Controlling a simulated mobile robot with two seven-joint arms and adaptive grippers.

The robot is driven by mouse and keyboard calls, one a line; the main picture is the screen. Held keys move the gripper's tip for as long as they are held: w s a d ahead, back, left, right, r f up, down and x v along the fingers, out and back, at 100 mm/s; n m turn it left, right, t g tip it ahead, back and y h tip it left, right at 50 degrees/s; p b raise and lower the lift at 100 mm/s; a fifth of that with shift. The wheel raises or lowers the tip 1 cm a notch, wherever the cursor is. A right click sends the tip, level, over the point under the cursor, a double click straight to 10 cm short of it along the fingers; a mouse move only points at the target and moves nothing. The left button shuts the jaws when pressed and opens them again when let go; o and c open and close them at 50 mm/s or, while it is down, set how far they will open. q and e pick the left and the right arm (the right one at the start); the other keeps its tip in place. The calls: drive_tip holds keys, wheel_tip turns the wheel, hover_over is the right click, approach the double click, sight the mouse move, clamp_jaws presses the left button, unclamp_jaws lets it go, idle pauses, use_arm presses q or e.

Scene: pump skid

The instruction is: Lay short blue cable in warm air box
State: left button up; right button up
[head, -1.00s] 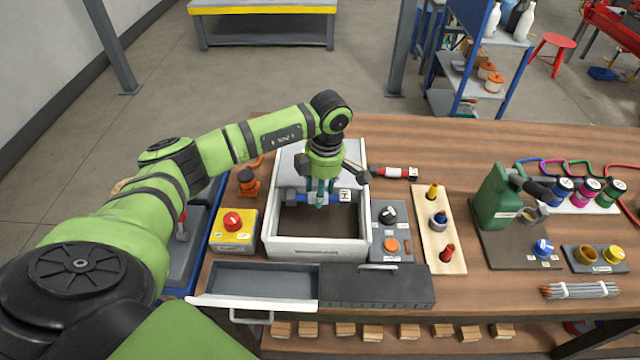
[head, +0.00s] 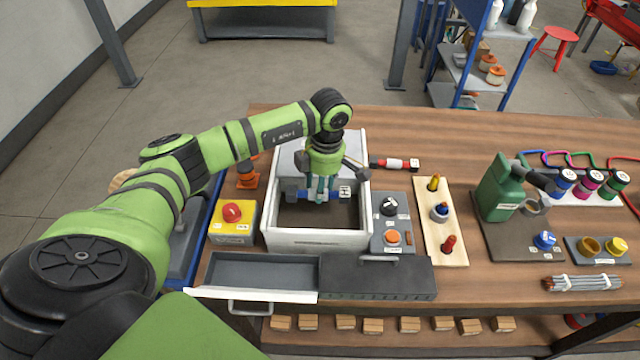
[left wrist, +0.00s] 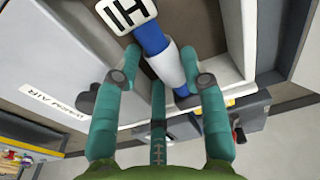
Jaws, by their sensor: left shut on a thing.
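The warm air box (head: 318,238) is a white open-topped box with a dark floor, near the table's left end. Its white lid stands open at the back, and the lettering "WARM AIR" shows in the left wrist view (left wrist: 48,104). My left gripper (head: 321,190) points down into the box opening. It is shut on the short blue cable (head: 335,196), which has a white middle sleeve and a white "HI" tag in the left wrist view (left wrist: 150,38). Fingers hide part of the cable. I cannot tell whether it touches the box floor. My right gripper is out of view.
A yellow box with a red button (head: 232,222) stands left of the box. A grey control panel (head: 391,223) stands right of it. An open grey drawer tray (head: 262,271) lies in front. A red-and-white cable (head: 394,164) lies behind the panel.

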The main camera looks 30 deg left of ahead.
use_arm(q)
drive_tip(key=shift+f+b, duration=3.15)
drive_tip(key=shift+f, duration=0.55)
drive_tip(key=shift+f, duration=0.1)
drive_tip(key=o, duration=1.1)
drive_tip(key=r, duration=0.8)
drive_tip(key=d+r, duration=0.1)
drive_tip(key=r, duration=0.3)
drive_tip(key=shift+w, duration=0.25)
drive_tip(key=shift+f, duration=0.1)
